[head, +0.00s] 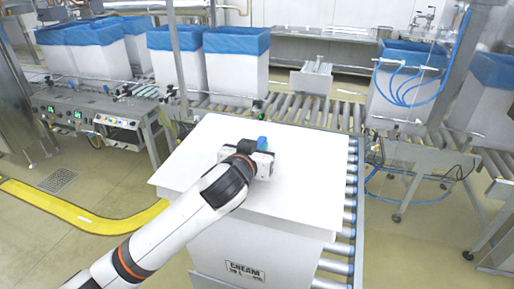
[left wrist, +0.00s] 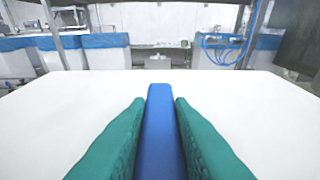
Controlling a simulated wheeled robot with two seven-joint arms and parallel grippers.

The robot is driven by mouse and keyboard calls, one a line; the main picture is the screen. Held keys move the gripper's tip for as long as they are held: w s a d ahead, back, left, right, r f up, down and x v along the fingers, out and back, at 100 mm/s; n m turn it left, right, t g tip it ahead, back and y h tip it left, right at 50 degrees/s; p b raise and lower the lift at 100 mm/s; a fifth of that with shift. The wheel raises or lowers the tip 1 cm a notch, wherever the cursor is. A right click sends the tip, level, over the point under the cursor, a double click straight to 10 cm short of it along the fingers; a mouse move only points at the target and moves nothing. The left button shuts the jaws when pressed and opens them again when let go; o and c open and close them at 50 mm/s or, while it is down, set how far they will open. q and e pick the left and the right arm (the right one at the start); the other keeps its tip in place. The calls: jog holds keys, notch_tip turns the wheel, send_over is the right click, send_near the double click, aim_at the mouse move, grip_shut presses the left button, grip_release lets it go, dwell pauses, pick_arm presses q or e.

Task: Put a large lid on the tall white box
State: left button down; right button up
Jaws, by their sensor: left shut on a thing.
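A large flat white lid (head: 305,170) lies over the top of the tall white box (head: 255,255), which has "CREAM" printed on its front. The lid's left corner sticks out past the box; whether it is fully seated I cannot tell. My left gripper (head: 263,146) is over the middle of the lid. In the left wrist view its green fingers (left wrist: 160,135) are shut on a blue handle (left wrist: 160,125) that stands up from the lid (left wrist: 255,110). My right gripper is not in view.
The box stands on a roller conveyor (head: 352,190). Several white boxes with blue liners (head: 236,72) stand on the conveyor behind. A control panel (head: 117,121) is at the left, with a yellow floor barrier (head: 90,219) below. Blue hoses (head: 405,85) hang at the right.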

pick_arm(q)
jog(key=shift+r, duration=0.1)
dwell(0.3)
jog(key=c, duration=0.7)
grip_release()
notch_tip(320, 180, up, 9)
jog(key=p, duration=0.9)
dwell(0.5)
